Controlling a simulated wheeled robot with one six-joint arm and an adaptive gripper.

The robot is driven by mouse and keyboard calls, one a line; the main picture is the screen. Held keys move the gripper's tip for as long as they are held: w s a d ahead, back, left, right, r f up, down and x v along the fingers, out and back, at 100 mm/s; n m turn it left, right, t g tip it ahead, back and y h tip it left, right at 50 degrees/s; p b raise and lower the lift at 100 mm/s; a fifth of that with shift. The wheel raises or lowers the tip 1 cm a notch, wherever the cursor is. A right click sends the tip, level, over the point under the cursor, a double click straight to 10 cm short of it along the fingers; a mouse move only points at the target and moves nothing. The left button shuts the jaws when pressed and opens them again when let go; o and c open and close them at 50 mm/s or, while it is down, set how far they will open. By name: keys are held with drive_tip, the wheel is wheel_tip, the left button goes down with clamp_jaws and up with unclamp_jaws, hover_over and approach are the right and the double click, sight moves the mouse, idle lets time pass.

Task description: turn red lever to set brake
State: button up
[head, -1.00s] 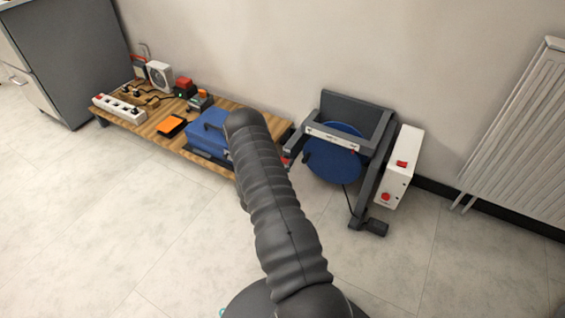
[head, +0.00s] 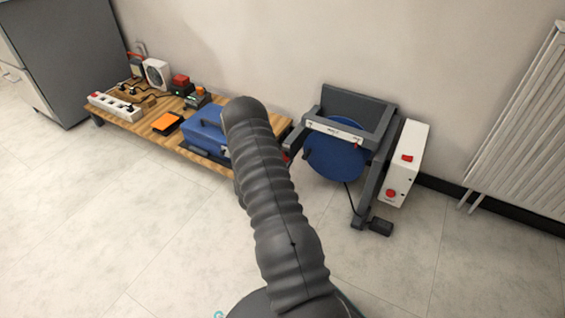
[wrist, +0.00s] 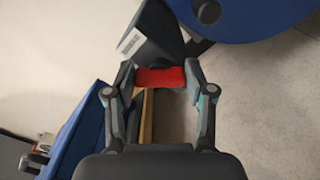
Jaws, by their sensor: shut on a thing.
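The red lever (wrist: 160,78) lies crosswise between the fingertips of my gripper (wrist: 160,73) in the wrist view, with a finger at each end. My gripper is shut on it. The lever sits beside a dark grey frame part with a white label (wrist: 131,41). In the head view the machine is a dark grey frame (head: 358,104) with a blue disc (head: 335,160), standing by the wall. My own arm hides most of the gripper area there, and I cannot clearly make out the lever in that view.
A low wooden table (head: 146,127) at the left holds a blue case (head: 204,132), a power strip (head: 114,106) and an orange item (head: 167,123). A white control box (head: 408,160) stands right of the frame, then a radiator (head: 525,125). Front floor is clear.

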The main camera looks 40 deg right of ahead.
drive_tip(key=m, duration=0.8)
drive_tip(key=shift+f+m, duration=0.15)
drive_tip(key=shift+m, duration=0.45)
drive_tip(key=o, duration=1.2)
drive_tip(key=shift+c, duration=0.2)
drive_tip(key=shift+s, duration=0.1)
drive_tip(key=v, duration=1.2)
